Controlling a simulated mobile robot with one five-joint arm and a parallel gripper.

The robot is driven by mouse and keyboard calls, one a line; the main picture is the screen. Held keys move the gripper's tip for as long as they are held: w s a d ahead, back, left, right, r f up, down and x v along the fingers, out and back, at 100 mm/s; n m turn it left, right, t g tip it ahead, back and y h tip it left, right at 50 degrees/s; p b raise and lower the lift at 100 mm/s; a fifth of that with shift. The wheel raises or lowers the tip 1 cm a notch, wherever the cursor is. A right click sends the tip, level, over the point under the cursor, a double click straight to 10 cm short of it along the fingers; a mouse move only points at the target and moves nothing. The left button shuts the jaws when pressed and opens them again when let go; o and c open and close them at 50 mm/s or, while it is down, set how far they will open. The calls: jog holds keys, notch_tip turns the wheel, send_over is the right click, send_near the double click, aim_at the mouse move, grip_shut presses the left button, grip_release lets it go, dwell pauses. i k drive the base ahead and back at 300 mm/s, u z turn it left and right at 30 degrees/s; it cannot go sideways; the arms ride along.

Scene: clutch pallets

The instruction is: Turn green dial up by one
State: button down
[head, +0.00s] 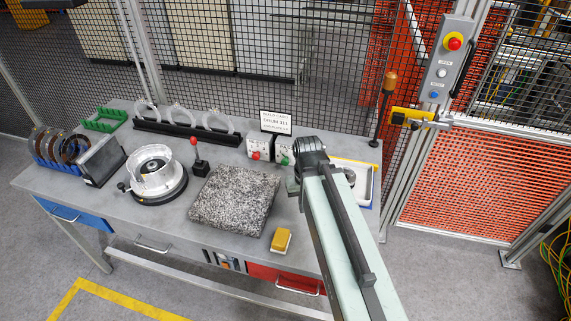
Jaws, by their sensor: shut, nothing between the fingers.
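The green dial (285,161) is on the front of a small white box, right of a matching box with a red dial (256,156). Both stand at the back of the grey table below a small sign. My gripper (300,172) is at the far end of my arm, just right of the green dial's box and close to it. It is shut and empty. My dark wrist hides part of the box's right side, and the fingertips are too small to make out clearly. I cannot tell whether they touch the dial. The dial's marks are too small to read.
A speckled stone slab (235,200), a yellow sponge block (281,240) and a red-knobbed lever (198,155) stand left of my arm. A white tray (368,170) is right of my wrist. A lamp post (382,110) and mesh fence rise behind.

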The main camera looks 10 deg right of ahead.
aim_at(284, 162)
jog(key=u, duration=0.45)
jog(key=k, duration=1.3)
jog(key=u, duration=0.55)
jog(key=i, duration=1.4)
jog(key=u, duration=0.6)
